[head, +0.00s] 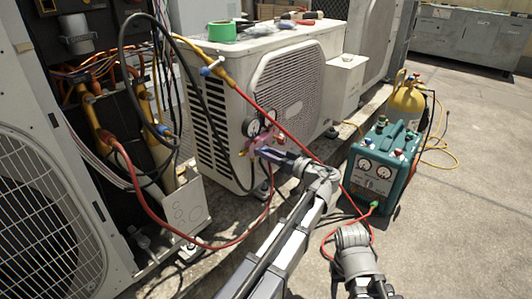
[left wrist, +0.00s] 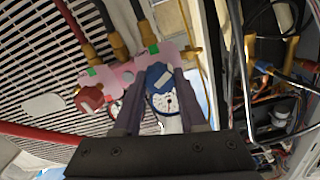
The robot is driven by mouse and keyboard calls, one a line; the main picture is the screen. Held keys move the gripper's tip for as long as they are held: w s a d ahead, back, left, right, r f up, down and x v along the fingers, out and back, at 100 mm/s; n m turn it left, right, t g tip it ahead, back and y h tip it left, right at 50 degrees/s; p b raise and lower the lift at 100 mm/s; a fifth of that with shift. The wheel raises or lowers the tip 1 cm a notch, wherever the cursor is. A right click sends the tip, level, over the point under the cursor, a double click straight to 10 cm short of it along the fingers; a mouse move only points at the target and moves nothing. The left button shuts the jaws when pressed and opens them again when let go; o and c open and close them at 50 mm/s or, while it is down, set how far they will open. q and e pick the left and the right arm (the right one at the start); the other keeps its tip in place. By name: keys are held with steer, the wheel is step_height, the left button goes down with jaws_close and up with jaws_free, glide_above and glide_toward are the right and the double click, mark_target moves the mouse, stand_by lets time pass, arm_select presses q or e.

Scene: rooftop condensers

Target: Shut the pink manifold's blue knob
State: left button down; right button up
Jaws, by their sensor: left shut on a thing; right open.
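The pink manifold (head: 263,139) hangs at the front corner of the white condenser, with two round gauges above it. In the left wrist view the manifold (left wrist: 122,74) runs across the picture, with a red knob (left wrist: 89,98) at its left and the blue knob (left wrist: 158,76) at its right. My left gripper (head: 272,153) is at the manifold. In the left wrist view its fingers (left wrist: 158,88) are shut on the blue knob, one on each side. The knob's lower part is partly hidden. My right arm shows at the bottom of the head view; its jaws are not visible.
Red hoses (head: 262,101) loop near my left arm. A teal machine with gauges (head: 383,168) and a yellow cylinder (head: 407,103) stand to the right. Green tape (head: 222,31) lies on the condenser (head: 215,52). The concrete at the far right is clear.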

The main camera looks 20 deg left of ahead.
arm_select(q)
steer(key=shift+m, duration=1.6)
steer(key=shift+c, duration=2.3)
jaws_free()
